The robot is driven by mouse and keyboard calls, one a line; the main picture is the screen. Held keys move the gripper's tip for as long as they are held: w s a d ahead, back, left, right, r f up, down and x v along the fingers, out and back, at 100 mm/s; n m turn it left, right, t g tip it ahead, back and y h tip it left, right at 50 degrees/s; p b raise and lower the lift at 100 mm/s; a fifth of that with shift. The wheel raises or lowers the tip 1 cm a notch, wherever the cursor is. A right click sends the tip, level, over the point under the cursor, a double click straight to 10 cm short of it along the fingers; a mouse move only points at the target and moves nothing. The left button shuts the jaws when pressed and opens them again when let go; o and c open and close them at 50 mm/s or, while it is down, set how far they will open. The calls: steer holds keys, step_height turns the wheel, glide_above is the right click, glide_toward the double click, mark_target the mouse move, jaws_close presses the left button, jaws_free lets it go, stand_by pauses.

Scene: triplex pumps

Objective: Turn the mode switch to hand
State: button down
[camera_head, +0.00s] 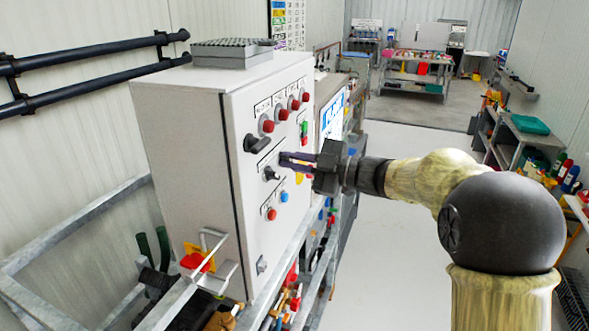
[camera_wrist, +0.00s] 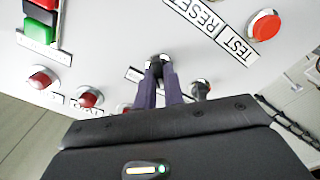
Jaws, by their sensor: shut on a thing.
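The grey control panel (camera_head: 246,185) stands at the left in the head view, its front carrying dark knobs, lamps and buttons. My gripper (camera_head: 287,159) reaches in from the right, its purple fingers at the panel face. In the wrist view my gripper (camera_wrist: 157,70) is shut on a small black knob with a silver ring, the mode switch (camera_wrist: 165,58) as far as I can tell. Fingers hide most of it, so its setting and label are unreadable. A similar black knob (camera_head: 271,173) sits just left of the fingers; it also shows in the wrist view (camera_wrist: 201,89).
Red lamps (camera_head: 267,123) line the panel's top, with a large black handle (camera_head: 257,143) below them. A red button (camera_head: 271,214) and a blue button (camera_head: 284,197) sit lower. Metal rails (camera_head: 70,220) surround the cabinet. The floor (camera_head: 400,150) to the right is clear.

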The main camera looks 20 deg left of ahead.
stand_by(0.3)
steer(key=c, duration=1.5)
jaws_free()
steer(key=shift+d, duration=0.1)
steer(key=s+d+b, duration=0.1)
steer(key=d+b, duration=0.3)
steer(key=d, duration=1.3)
steer(key=shift+s, duration=0.15)
